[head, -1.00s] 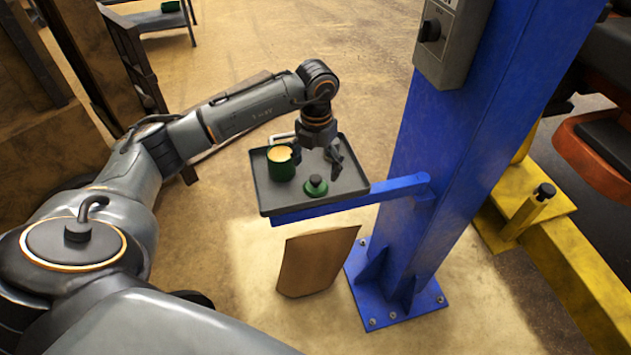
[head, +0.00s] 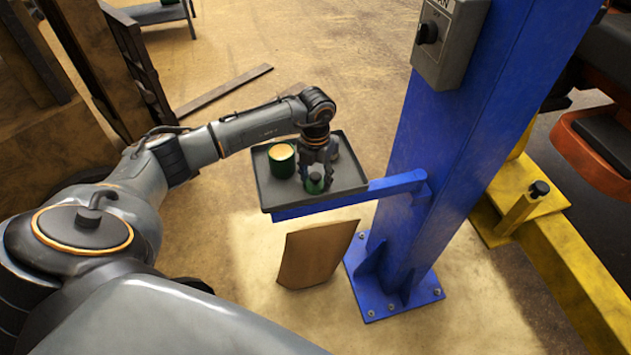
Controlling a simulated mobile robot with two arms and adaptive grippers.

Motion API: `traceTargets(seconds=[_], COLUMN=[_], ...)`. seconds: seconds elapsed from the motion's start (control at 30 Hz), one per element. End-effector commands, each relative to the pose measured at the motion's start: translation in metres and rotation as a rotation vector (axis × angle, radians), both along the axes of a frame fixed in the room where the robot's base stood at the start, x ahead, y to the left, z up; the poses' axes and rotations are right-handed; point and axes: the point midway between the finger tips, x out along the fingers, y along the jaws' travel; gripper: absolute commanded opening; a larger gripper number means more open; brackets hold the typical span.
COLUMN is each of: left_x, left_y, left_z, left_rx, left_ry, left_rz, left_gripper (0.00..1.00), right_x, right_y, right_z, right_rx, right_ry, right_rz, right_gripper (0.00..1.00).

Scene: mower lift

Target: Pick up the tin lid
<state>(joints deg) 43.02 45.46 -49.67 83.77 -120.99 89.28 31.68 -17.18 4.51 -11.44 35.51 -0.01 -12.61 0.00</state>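The tin lid (head: 315,187) is green and round with a dark green knob, and lies on the grey tray (head: 262,190). The open green tin (head: 281,163) stands left of it on the tray, with pale cream contents on top. My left gripper (head: 317,180) points down over the lid. Its fingers are apart, one on each side of the knob. I cannot see clearly whether they touch it. The lid's far side is partly hidden by the gripper. My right gripper is not in view.
A blue arm (head: 350,195) carries the tray from a blue post (head: 437,150) with a grey control box (head: 447,40). A brown panel (head: 315,253) stands below the tray. A small grey item (head: 334,150) sits behind the gripper on the tray. Yellow and orange machinery is at the right.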

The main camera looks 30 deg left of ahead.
Motion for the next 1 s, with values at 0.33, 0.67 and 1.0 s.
traceTargets(seconds=[0.33, 0.67, 1.0], left_x=[-0.001, 0.0, -0.035], left_y=[0.0, 0.0, -0.004], left_z=[-0.002, 0.005, 0.068], left_rx=[0.0, 0.001, 0.003], left_ry=[0.003, 0.001, -0.005], left_rz=[0.0, -0.001, -0.004], left_gripper=[0.21, 0.0, 0.0], right_x=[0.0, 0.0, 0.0], right_y=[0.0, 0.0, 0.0], right_z=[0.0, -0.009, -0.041], right_rx=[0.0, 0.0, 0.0], right_ry=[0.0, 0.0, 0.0], right_rz=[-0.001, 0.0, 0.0], right_gripper=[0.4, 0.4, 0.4])
